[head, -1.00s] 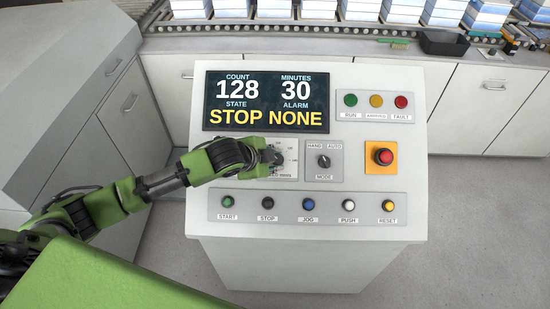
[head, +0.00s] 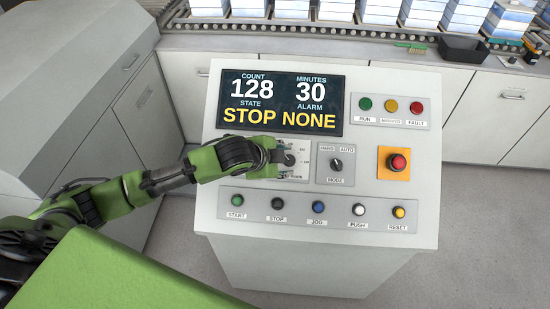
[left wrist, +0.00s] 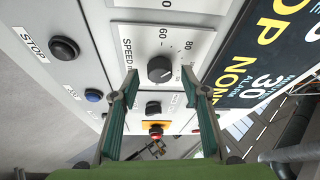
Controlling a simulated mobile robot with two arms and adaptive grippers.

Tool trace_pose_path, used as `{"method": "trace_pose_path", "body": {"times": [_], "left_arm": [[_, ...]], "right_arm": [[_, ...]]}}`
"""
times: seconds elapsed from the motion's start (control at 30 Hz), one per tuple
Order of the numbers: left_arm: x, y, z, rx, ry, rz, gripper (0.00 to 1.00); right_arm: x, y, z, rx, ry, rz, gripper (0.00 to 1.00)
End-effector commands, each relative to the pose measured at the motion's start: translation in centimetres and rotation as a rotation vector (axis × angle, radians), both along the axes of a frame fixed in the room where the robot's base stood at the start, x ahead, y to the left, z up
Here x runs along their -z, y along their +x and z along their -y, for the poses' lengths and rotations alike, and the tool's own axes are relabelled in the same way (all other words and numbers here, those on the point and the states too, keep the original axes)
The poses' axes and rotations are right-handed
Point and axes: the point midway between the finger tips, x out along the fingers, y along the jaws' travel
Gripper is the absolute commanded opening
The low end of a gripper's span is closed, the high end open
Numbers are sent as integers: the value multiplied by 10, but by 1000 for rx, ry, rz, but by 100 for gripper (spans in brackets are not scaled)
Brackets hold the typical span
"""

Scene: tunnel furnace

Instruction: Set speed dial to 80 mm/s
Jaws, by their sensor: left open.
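The speed dial (left wrist: 160,69) is a black round knob on a white scale plate (left wrist: 128,35) in the left wrist view. The numbers 60 and 80 show beside it; its pointer mark is too small to read. My left gripper (left wrist: 159,82) is open, with one finger on each side of the dial in that view. I cannot tell whether the fingers touch it. In the head view the left gripper (head: 274,155) reaches over the left part of the plate, and the dial (head: 290,160) shows just past its tips. My right gripper is not in view.
The display (head: 281,103) reads STOP and NONE, above the dial. The mode switch (head: 336,164) is right of the dial, then the red emergency button (head: 398,161). A row of push buttons (head: 318,207) runs below. A conveyor (head: 330,30) with stacks is behind.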

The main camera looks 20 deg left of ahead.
Motion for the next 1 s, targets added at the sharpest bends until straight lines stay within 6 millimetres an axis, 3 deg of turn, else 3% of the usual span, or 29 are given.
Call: {"method": "trace_pose_path", "body": {"times": [0.5,1.0], "left_arm": [[-66,-61,-20,0,2,1,42],[-74,-70,-22,0,1,-1,42]], "right_arm": [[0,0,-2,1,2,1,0],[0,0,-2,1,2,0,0]]}}
